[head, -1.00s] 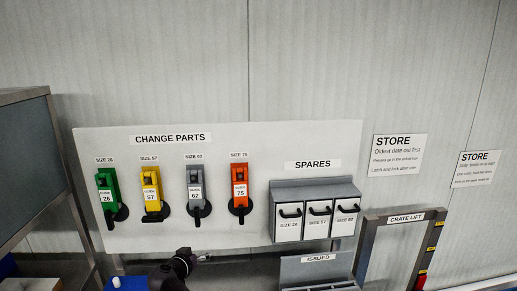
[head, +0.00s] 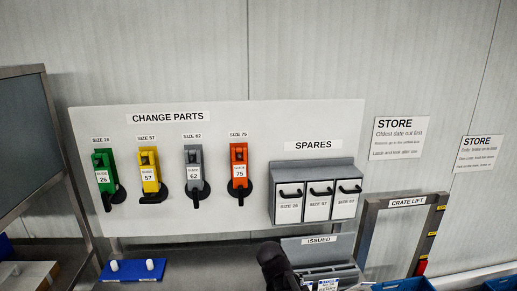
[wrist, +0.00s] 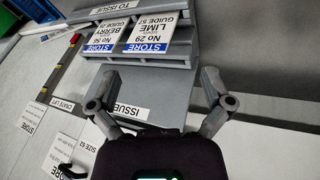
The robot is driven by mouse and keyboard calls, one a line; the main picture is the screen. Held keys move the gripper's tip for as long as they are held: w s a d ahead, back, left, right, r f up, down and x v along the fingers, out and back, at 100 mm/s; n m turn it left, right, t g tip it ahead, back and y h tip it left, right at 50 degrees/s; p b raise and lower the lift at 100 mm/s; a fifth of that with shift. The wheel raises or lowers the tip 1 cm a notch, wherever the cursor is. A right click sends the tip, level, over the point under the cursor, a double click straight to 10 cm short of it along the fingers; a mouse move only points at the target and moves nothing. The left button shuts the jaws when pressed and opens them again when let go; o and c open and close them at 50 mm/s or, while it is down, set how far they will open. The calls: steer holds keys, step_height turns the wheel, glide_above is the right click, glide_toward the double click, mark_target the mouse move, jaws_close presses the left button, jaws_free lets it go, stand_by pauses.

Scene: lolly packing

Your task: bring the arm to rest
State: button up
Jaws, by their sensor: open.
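My gripper (wrist: 159,80) is open and empty in the wrist view, its two grey fingers spread wide. The grey holder labelled ISSUED (wrist: 132,112) lies behind and between the fingers in that view. In the head view, a dark part of my arm (head: 270,262) stands at the bottom, just left of the ISSUED holder (head: 311,250) and partly in front of it. My fingers cannot be made out in the head view.
A grey TO ISSUE rack (wrist: 184,32) holds STORE cards for LIME (wrist: 150,32) and BERRY (wrist: 107,35). The change parts board (head: 215,118) bears green, yellow, grey and orange guides. A blue block with white pegs (head: 133,270) lies lower left. The crate lift frame (head: 405,202) stands right.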

steer(key=s+d+f+n+g+y+b, duration=0.1)
steer(key=s+d+f+g+y+b, duration=0.1)
steer(key=s+d, duration=0.5)
step_height(320, 180, down, 3)
steer(key=shift+s+d+r+g+y, duration=0.15)
steer(key=shift+s+d+g+y, duration=0.2)
steer(key=shift+g+y, duration=0.45)
steer(key=shift+w, duration=0.1)
stand_by(1.5)
